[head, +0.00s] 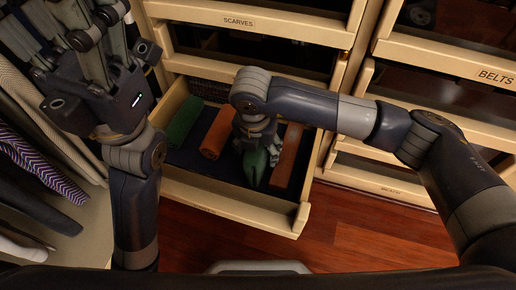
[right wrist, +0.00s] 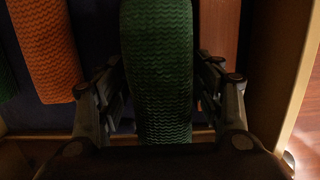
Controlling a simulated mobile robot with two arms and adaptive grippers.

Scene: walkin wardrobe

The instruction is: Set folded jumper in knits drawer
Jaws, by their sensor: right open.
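A dark green ribbed knit, the folded jumper (head: 254,172), is in the open drawer (head: 235,205), between an orange rolled knit (head: 217,133) and a flat brown piece (head: 288,155). It also fills the middle of the right wrist view (right wrist: 156,70). My right gripper (head: 256,145) reaches down into the drawer with its fingers open on either side of the jumper. In the right wrist view, its fingers (right wrist: 165,95) stand beside the knit with narrow gaps. No label is readable on the drawer front. My left gripper (head: 98,28) is raised at upper left; its fingertips are partly cut off.
A second green roll (head: 185,122) lies at the drawer's left. The closed-looking scarves drawer front (head: 240,22) is above. The belts drawer (head: 490,75) is at right. Hanging clothes (head: 35,160) and a pale rounded surface (head: 85,240) are at left. The wooden floor (head: 350,235) in front is clear.

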